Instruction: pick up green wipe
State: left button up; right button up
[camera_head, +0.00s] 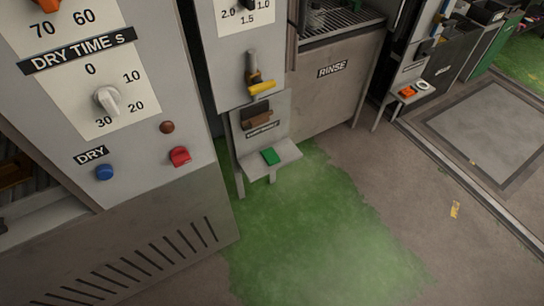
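The green wipe (270,156) looks like a small flat green block. It lies on a small grey shelf (285,154) at the front of a narrow grey cabinet, near the middle of the head view. Nothing covers it. Neither of my grippers shows in this view.
A dryer panel (150,125) with a dial, a blue button (104,173) and a red button (180,156) fills the left. The RINSE unit (337,90) stands right of the shelf. A small stand (407,97) holds an orange item. The green-stained floor (320,230) before the shelf is clear.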

aim_at(270, 155)
jog(key=u, duration=2.75)
jog(key=z, duration=2.75)
jog(key=u, duration=0.5)
jog(key=i+l+u, duration=0.45)
jog(key=l, duration=0.2)
jog(key=i+l+u, duration=0.1)
jog(key=l+u, duration=0.15)
jog(key=l, duration=0.15)
jog(key=i+l+u, duration=0.2)
jog(key=l, duration=0.2)
jog(key=l+u, duration=0.25)
jog(key=l, duration=0.15)
